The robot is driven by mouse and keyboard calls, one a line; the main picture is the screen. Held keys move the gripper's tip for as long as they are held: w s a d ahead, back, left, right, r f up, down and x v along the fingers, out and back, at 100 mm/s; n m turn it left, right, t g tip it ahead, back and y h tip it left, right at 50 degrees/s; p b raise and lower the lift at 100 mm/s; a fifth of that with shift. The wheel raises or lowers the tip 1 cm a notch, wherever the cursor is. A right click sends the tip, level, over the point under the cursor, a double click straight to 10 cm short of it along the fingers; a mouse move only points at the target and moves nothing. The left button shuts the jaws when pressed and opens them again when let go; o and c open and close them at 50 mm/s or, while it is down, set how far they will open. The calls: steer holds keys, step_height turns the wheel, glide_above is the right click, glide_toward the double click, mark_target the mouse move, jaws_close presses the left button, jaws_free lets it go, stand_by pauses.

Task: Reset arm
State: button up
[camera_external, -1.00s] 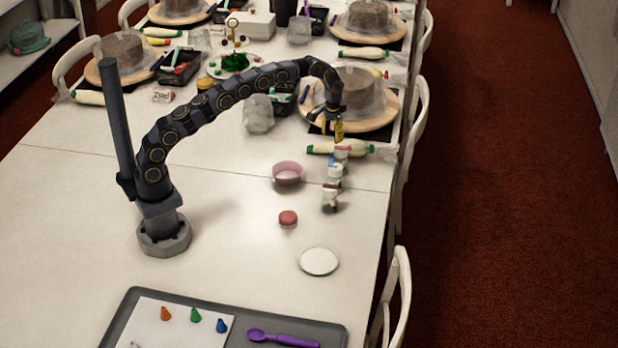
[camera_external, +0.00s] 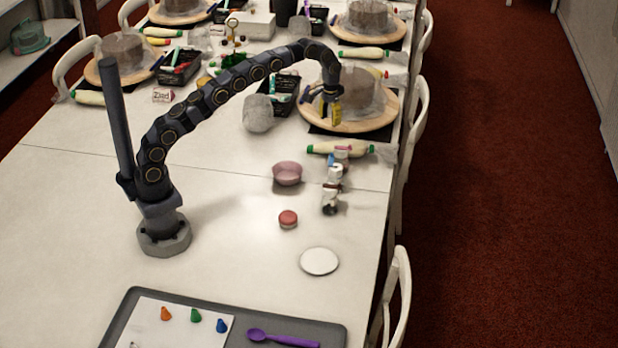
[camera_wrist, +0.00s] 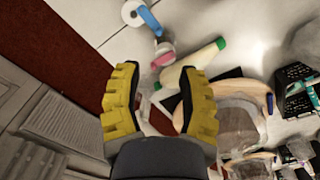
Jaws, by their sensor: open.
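My gripper (camera_external: 330,111) is at the end of my arm, which arches over the table toward the nearest right-hand cake turntable (camera_external: 377,117). It hangs in front of the wrapped cake on that turntable. In the wrist view my gripper (camera_wrist: 160,95) shows two yellow ridged fingers spread apart, with nothing held between them. A piping bag with a green end (camera_external: 340,148) lies on the table in front of the turntable. It also shows beyond the fingers in the wrist view (camera_wrist: 193,63).
A pink bowl (camera_external: 287,173), a red macaron-like disc (camera_external: 288,219), a white disc (camera_external: 319,261) and small white items (camera_external: 331,195) stand on the table (camera_external: 80,190). A grey tray (camera_external: 120,325) with a purple spoon (camera_external: 284,339) is in front. The table's left front is clear.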

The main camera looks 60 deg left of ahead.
steer(key=s+a+r+m, duration=0.1)
steer(key=s+r, duration=0.4)
steer(key=s, duration=0.5)
steer(key=s+a+r, duration=0.1)
steer(key=s+r, duration=0.5)
steer(key=s, duration=0.3)
steer(key=s+a+f, duration=0.1)
steer(key=s, duration=1.1)
steer(key=s+f+g, duration=0.1)
steer(key=s+f, duration=0.1)
steer(key=s, duration=1.1)
steer(key=shift+s+a+f+g, duration=0.2)
steer(key=shift+a+g, duration=0.1)
steer(key=shift+a, duration=0.1)
steer(key=shift+w, duration=0.1)
